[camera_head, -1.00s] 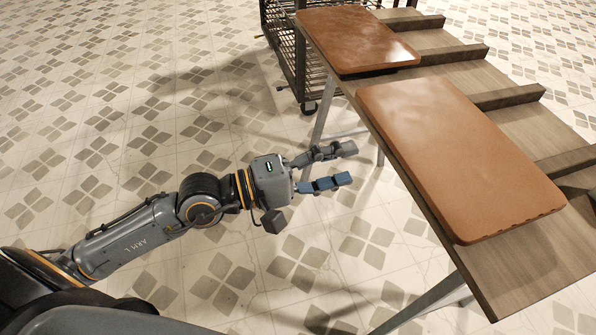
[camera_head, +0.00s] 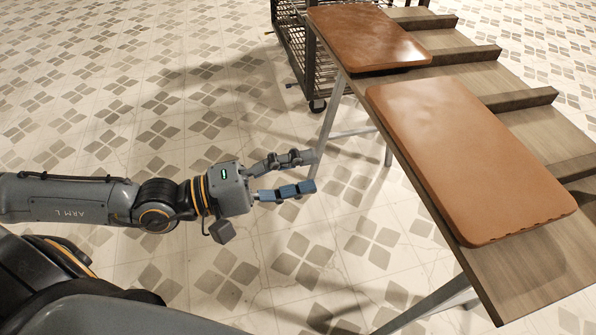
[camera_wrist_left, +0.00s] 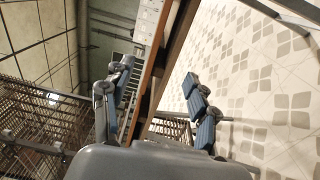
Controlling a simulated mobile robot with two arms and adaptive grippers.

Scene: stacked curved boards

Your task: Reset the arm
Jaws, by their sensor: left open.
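My left gripper (camera_head: 310,172) is open and empty in the head view, held over the tiled floor to the left of the table. Its two blue-padded fingers point right and are apart. In the left wrist view the open fingers (camera_wrist_left: 160,88) show with a gap between them, with the table edge seen beyond. My right gripper is not in view.
A wooden table (camera_head: 520,275) stands at the right with raised slats. Two brown curved boards lie on it, one near (camera_head: 470,160) and one far (camera_head: 368,38). A dark wire cart (camera_head: 290,50) stands behind. The floor at left is clear.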

